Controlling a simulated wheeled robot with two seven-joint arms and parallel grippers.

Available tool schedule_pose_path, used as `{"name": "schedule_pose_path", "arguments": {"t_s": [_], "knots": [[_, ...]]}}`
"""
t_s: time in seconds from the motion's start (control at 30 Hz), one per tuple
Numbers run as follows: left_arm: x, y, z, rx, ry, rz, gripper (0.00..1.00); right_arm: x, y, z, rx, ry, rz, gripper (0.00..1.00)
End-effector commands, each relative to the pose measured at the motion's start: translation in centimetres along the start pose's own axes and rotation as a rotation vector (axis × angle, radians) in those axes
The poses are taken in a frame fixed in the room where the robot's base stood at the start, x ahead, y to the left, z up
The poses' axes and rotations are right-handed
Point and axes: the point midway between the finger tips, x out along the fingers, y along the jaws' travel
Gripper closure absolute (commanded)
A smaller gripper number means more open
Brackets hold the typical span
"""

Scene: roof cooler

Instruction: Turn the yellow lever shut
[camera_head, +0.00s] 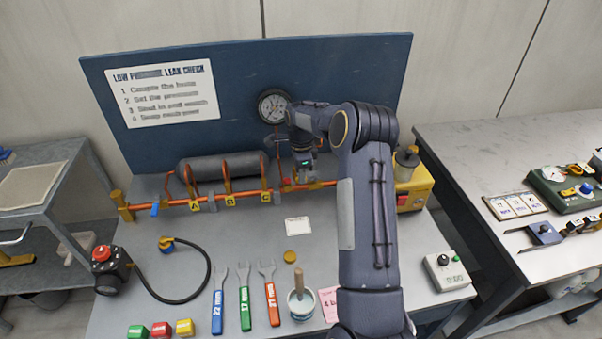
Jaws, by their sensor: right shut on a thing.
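My right gripper (305,172) points down at the right part of the pipe, in front of the blue panel. It is shut on what appears to be the yellow lever, mostly hidden between its fingers. The lever's angle cannot be made out. My left gripper is not in view.
A pressure gauge (273,106) and a grey cylinder (205,166) stand behind the pipe. A yellow box (414,190) is right of my arm. The bench between pipe and wrenches is mostly clear.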

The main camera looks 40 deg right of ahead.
Motion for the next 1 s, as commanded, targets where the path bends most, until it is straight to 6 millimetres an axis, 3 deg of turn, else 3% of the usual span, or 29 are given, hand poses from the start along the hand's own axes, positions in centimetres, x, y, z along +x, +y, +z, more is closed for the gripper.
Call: {"name": "schedule_pose_path", "arguments": {"t_s": [0.47, 1.0], "knots": [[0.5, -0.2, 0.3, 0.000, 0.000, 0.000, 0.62, 0.0, 0.5, -0.1, -0.113, 0.000, -0.003, 1.00], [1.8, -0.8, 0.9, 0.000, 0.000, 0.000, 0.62, 0.0, 2.6, -0.8, -0.593, 0.000, -0.003, 1.00]]}}
